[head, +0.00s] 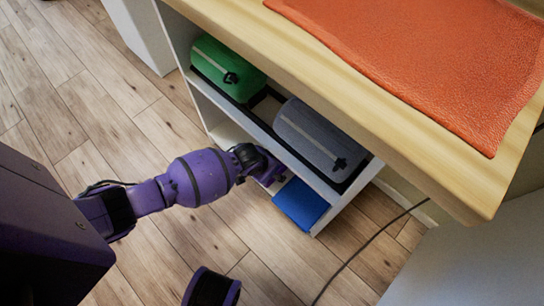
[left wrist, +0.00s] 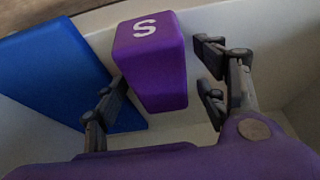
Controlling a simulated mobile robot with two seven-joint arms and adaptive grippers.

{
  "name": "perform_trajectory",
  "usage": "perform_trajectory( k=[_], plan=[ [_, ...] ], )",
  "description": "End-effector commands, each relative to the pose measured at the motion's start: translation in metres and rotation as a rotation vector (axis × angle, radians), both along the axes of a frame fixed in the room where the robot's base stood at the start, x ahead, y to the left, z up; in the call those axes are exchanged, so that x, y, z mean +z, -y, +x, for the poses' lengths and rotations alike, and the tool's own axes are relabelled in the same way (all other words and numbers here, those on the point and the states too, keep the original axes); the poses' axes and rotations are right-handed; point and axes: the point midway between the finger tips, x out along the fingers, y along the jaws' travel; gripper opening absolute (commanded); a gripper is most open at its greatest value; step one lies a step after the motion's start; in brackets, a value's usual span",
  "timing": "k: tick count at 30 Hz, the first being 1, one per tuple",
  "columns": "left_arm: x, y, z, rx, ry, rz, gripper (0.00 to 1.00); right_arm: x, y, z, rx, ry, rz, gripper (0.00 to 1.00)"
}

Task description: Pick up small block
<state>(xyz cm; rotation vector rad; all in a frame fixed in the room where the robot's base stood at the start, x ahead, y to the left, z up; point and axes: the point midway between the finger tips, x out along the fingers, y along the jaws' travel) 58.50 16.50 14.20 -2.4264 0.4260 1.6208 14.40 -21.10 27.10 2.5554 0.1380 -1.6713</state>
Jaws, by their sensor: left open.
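The small block (left wrist: 155,60) is purple with a white letter S on its top face, seen in the left wrist view. It stands upright on a white shelf surface. My left gripper (left wrist: 163,88) is open, with one finger on each side of the block; a gap shows on the right, and I cannot tell if the left finger touches. In the head view my left gripper (head: 262,165) reaches into the lower level of the white shelf unit (head: 320,186), and the block cannot be made out clearly there.
A blue block (left wrist: 60,75) lies beside the purple one; it also shows in the head view (head: 300,204). Green (head: 228,68) and grey (head: 315,135) zipped bags sit on the shelf above. A wooden tabletop with an orange mat (head: 430,55) overhangs. A cable (head: 365,245) runs over the floor.

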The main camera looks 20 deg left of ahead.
Motion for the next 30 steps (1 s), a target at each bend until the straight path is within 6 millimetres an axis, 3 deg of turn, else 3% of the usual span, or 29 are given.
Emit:
perform_trajectory(
  k=[14, 24, 30],
  plan=[
    [-0.003, 0.000, 0.000, -0.001, 0.000, 0.000, 0.64, 0.000, -0.001, -0.004, -0.016, -0.007, 0.002, 0.26],
    [-0.003, 0.001, -0.001, -0.001, -0.002, -0.001, 0.20, -0.001, -0.002, 0.004, -0.008, 0.008, 0.004, 0.26],
    [-0.004, 0.002, -0.002, -0.002, -0.003, -0.003, 0.17, -0.001, 0.000, 0.004, 0.000, 0.007, 0.001, 0.26]
  ],
)
